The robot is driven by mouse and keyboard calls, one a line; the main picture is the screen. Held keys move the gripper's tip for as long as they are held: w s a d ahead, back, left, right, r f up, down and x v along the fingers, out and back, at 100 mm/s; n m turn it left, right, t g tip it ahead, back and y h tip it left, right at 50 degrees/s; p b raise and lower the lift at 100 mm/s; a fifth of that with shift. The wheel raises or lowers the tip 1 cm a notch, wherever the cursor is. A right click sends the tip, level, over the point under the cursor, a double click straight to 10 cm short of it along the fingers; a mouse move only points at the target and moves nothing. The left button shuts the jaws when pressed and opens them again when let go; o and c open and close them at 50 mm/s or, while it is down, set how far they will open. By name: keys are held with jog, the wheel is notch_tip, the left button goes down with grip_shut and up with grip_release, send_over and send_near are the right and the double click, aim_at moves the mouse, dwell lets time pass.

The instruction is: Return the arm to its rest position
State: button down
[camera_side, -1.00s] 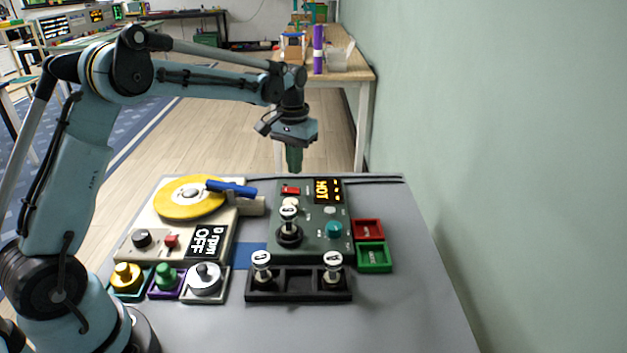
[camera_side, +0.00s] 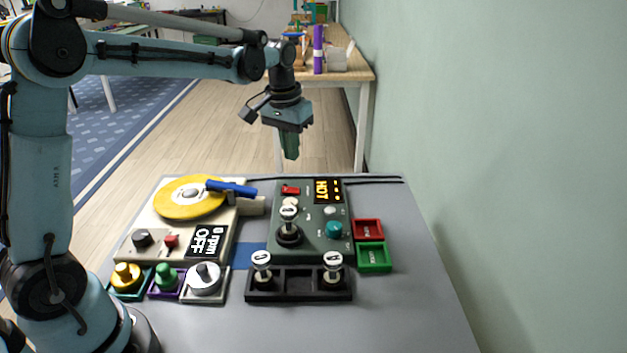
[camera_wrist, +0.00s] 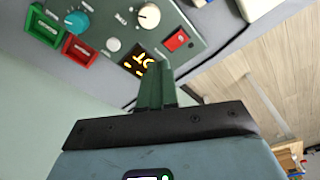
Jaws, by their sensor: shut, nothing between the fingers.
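My gripper (camera_side: 291,146) hangs above the far edge of the grey table, pointing down, with its green fingers shut and nothing between them. In the wrist view the closed fingers (camera_wrist: 156,85) show in front of the green control box. The arm reaches out from the left, its upright link nearly vertical and its forearm nearly level. The green control box (camera_side: 312,218) stands below and in front of the gripper. Its display (camera_side: 328,190) reads "HOT" in yellow. The gripper is clear of the box and touches nothing.
A turntable box with a yellow disc (camera_side: 170,203) and a blue bar (camera_side: 231,188) stands left. Several knobbed pieces sit in trays at the front, including a black tray (camera_side: 298,296). Red (camera_side: 367,229) and green (camera_side: 373,257) bins stand right of the control box. A wall bounds the right.

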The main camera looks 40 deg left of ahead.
jog(key=s+d+m+t, duration=0.1)
jog(key=s+d+t, duration=0.2)
jog(key=s, duration=0.5)
jog(key=s+d+m+t, duration=0.1)
jog(key=s+d, duration=0.3)
jog(key=s, duration=0.5)
jog(key=shift+d+f+t, duration=0.15)
jog(key=shift+f+t, duration=0.1)
jog(key=shift+t, duration=0.65)
